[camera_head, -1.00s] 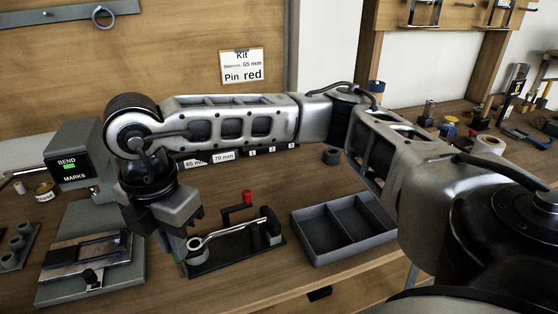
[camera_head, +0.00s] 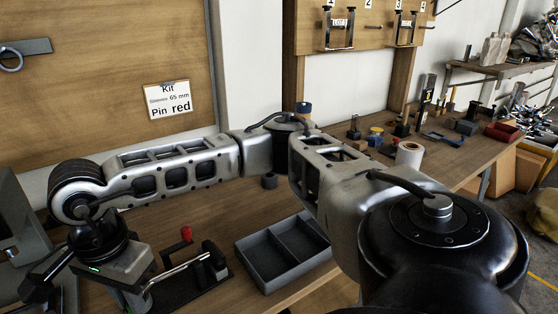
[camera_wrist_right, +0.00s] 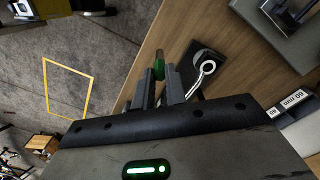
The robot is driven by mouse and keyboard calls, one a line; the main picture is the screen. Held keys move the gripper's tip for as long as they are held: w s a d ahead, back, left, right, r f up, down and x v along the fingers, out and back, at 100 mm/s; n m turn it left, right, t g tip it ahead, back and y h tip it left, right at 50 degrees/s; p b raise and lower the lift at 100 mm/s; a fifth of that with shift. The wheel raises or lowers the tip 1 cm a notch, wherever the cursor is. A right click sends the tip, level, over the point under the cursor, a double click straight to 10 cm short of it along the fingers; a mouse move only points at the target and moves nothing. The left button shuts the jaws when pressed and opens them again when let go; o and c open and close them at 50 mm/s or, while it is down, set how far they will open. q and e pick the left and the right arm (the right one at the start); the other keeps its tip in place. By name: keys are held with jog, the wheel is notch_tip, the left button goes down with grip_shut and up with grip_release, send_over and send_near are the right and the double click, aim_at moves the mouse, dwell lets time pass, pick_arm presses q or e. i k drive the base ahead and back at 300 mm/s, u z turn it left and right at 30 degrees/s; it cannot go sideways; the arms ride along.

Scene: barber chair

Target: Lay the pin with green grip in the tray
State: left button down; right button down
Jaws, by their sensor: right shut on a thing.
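The pin with the green grip (camera_wrist_right: 160,65) shows in the right wrist view. It stands between the fingertips of my right gripper (camera_wrist_right: 164,84), which is shut on it. In the head view my right gripper (camera_head: 132,298) is at the lower left, beside the dark fixture, and the pin cannot be made out there. The tray (camera_head: 262,264) is grey with two compartments, both empty. It stands on the bench to the right of the gripper and the fixture. My left gripper is not in view.
The dark fixture (camera_head: 197,289) with a red knob (camera_head: 186,233) and a shiny lever lies between gripper and tray. A sign (camera_head: 167,100) reads "Pin red". A white roll (camera_head: 409,154) and small parts stand farther right. The bench edge runs just in front of the tray.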

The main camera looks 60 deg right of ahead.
aim_at(298, 248)
jog(key=z, duration=0.25)
jog(key=k, duration=0.35)
jog(key=z, duration=1)
jog(key=k, duration=0.95)
jog(key=z, duration=0.9)
jog(key=i, duration=1.3)
jog(key=u, duration=1.15)
jog(key=i, duration=0.55)
jog(key=u, duration=0.55)
